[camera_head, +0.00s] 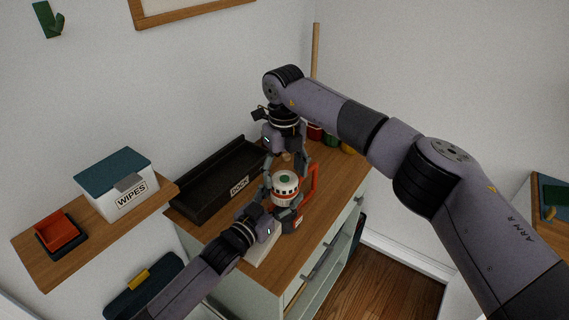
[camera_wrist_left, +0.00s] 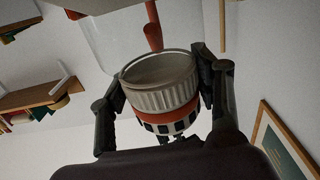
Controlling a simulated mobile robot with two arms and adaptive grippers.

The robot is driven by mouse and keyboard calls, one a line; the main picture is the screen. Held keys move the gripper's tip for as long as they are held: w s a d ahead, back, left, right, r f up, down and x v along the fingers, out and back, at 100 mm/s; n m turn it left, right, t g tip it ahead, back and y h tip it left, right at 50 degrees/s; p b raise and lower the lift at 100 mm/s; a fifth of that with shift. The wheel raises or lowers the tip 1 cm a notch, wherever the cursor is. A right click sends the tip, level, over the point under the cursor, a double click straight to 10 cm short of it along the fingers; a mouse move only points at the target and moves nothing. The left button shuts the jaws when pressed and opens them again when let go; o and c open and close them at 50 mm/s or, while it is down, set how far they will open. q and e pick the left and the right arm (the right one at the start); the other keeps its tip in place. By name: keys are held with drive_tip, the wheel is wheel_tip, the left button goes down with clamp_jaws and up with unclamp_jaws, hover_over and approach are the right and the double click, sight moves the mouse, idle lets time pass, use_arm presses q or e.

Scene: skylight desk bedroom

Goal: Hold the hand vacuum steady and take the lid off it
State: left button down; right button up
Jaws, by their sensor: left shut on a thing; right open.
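The hand vacuum (camera_head: 285,186) stands on the wooden top of the cabinet. It has a white round top with dark slots and a green centre, and an orange handle (camera_head: 311,184) on its right. My left gripper (camera_head: 282,202) is shut around its body from the front. In the left wrist view, the fingers flank a pale ribbed round part (camera_wrist_left: 160,88) above an orange band and dark slots. I cannot tell where the lid's edge is. My right gripper (camera_head: 287,164) is open and empty, pointing down just behind and above the vacuum, apart from its top.
A black tray marked DOCK (camera_head: 208,186) lies left of the vacuum. A wall shelf (camera_head: 92,236) at left holds a WIPES box (camera_head: 118,182) and a small orange tray (camera_head: 58,233). Several coloured items (camera_head: 316,133) stand at the back. The cabinet top's front right is clear.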

use_arm(q)
drive_tip(key=shift+f, duration=0.3)
use_arm(e)
drive_tip(key=shift+f, duration=2.55)
drive_tip(key=shift+c, duration=0.4)
drive_tip(key=c, duration=0.9)
use_arm(q)
drive_tip(key=shift+s, duration=0.1)
use_arm(e)
drive_tip(key=n, duration=0.2)
drive_tip(key=shift+d+n, duration=0.1)
drive_tip(key=shift+n, duration=1.1)
use_arm(q)
drive_tip(key=shift+a, duration=0.15)
use_arm(e)
drive_tip(key=shift+w+r, duration=0.1)
drive_tip(key=o, duration=1)
drive_tip(key=shift+o, duration=1.4)
